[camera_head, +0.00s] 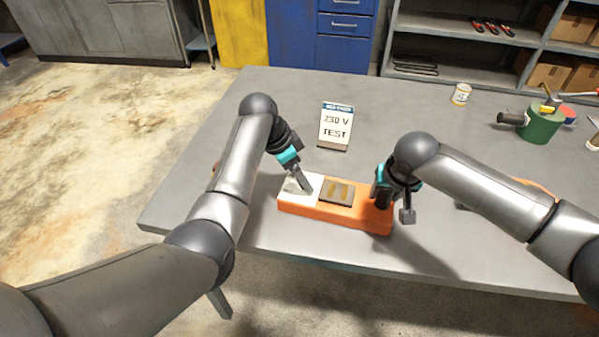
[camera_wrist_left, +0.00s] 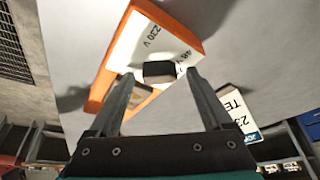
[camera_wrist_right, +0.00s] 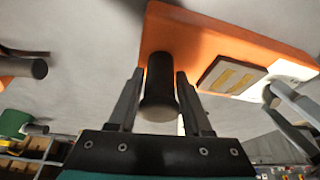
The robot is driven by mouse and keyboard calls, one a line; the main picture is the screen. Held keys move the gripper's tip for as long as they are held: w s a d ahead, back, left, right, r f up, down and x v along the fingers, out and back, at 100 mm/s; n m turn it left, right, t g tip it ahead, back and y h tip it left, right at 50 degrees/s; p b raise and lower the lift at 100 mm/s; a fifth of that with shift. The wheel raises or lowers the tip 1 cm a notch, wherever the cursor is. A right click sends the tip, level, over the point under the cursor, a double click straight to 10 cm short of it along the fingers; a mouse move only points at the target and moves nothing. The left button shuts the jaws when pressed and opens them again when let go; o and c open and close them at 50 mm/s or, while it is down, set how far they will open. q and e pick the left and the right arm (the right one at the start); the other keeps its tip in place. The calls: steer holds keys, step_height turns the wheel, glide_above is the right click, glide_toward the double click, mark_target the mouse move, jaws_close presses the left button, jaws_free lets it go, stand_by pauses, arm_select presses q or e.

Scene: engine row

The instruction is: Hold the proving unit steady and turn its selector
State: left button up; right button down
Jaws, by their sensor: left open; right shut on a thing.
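The proving unit (camera_head: 335,213) is a long orange box on the grey table. Its left end has a white plate marked 230 V and 48 V, also in the left wrist view (camera_wrist_left: 140,40). The selector (camera_wrist_left: 158,72) is a dark block on that plate. My left gripper (camera_head: 303,186) is open, with its fingers on either side of the selector; contact is not clear. My right gripper (camera_head: 384,200) is shut on the black handle (camera_wrist_right: 160,85), a cylinder at the unit's right end. The head view mostly hides the selector and handle behind the grippers.
A card (camera_head: 335,127) reading 230 V TEST stands behind the unit. A small tin (camera_head: 461,94) and a green container (camera_head: 541,122) with tools stand at the table's back right. The table between card and tin is clear. Shelves and cabinets stand beyond.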

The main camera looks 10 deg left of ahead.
arm_select(q)
jaws_close()
stand_by(0.6)
steer(key=shift+n, duration=0.3)
steer(key=n+t+y, duration=0.1)
steer(key=n, duration=0.2)
steer(key=shift+s, duration=0.15)
steer(key=shift+s+d+n+t+y, duration=0.1)
steer(key=shift+n+t+y, duration=0.4)
steer(key=shift+n, duration=1.5)
